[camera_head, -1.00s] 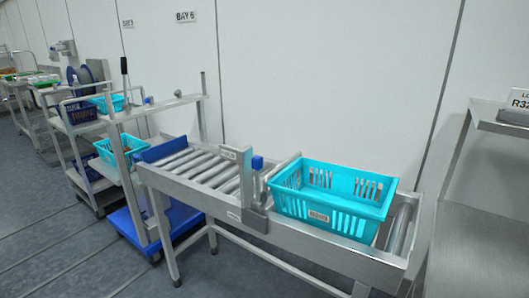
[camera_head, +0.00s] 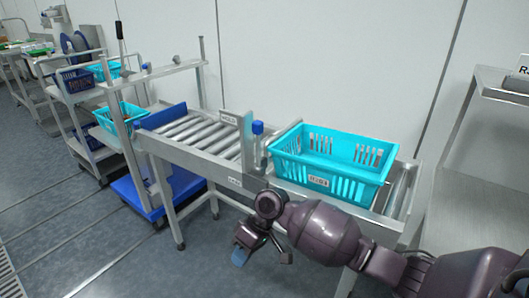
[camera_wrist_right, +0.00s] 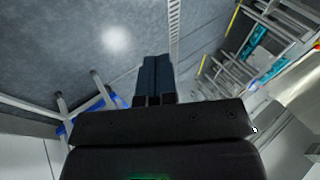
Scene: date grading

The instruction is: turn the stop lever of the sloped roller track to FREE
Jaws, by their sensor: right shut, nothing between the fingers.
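The sloped roller track (camera_head: 205,158) runs across the middle of the head view. Its stop lever has a blue knob (camera_head: 257,127) on an upright grey post, just left of the turquoise crate on the track. A small label plate (camera_head: 229,118) stands beside the knob and another label (camera_head: 234,182) is on the side rail; their lettering is too small to read surely. My right gripper (camera_head: 240,256) is in front of and below the track's near rail, apart from the lever. Its fingers (camera_wrist_right: 154,77) are together and empty in the right wrist view. My left gripper is not in view.
A turquoise crate (camera_head: 330,162) sits on the rollers right of the lever. A trolley with crates (camera_head: 123,119) and a blue base stands at left. A steel table (camera_head: 485,165) stands at right. The floor (camera_head: 120,245) in front is clear.

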